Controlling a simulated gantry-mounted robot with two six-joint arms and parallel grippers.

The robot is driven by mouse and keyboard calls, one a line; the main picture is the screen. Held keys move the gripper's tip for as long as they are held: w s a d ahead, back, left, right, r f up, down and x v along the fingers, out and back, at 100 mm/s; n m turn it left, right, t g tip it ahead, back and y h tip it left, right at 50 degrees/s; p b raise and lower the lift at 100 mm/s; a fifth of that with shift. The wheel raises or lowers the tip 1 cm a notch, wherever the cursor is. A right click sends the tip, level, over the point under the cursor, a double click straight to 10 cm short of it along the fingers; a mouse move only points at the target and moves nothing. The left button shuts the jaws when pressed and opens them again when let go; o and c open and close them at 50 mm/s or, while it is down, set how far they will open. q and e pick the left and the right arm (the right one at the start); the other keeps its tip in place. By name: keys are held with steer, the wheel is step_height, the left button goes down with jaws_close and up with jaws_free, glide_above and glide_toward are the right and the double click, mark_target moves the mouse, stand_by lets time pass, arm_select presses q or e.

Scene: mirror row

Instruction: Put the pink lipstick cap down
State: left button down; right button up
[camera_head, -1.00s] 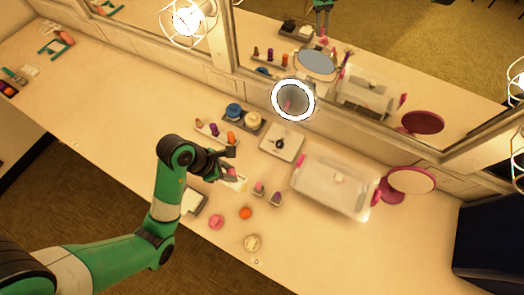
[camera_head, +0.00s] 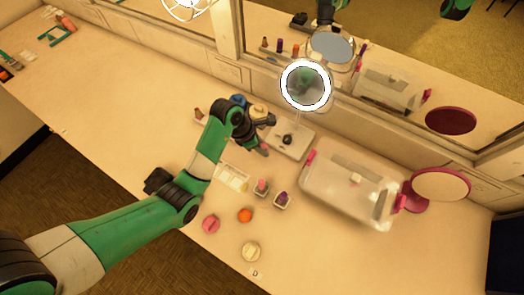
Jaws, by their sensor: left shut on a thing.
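My left gripper (camera_head: 262,142) is shut on the pink lipstick cap (camera_head: 262,151), a small pink piece mostly hidden by the fingers. It is above the counter, left of the mirror's white square base; its exact height is hard to tell. Below it, a pink lipstick (camera_head: 262,185) and a purple lipstick (camera_head: 282,198) stand in small pale holders. My right gripper is not directly in view.
A clear case (camera_head: 350,190) with pink clasps stands to the right. The lit round mirror (camera_head: 306,84) rises behind. A pink disc (camera_head: 211,224), an orange disc (camera_head: 245,215) and a cream disc (camera_head: 250,252) lie in front.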

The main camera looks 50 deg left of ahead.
arm_select(q)
steer(key=shift+f, duration=1.2)
steer(key=shift+f, duration=0.1)
steer(key=c, duration=0.6)
jaws_free()
steer(key=shift+s, duration=0.1)
steer(key=shift+o, duration=0.2)
steer(key=shift+r, duration=0.25)
steer(key=p+v, duration=0.4)
steer(key=v, duration=0.7)
steer(key=shift+s+r+p, duration=0.2)
steer(key=shift+r+p, duration=0.15)
steer(key=shift+p, duration=0.05)
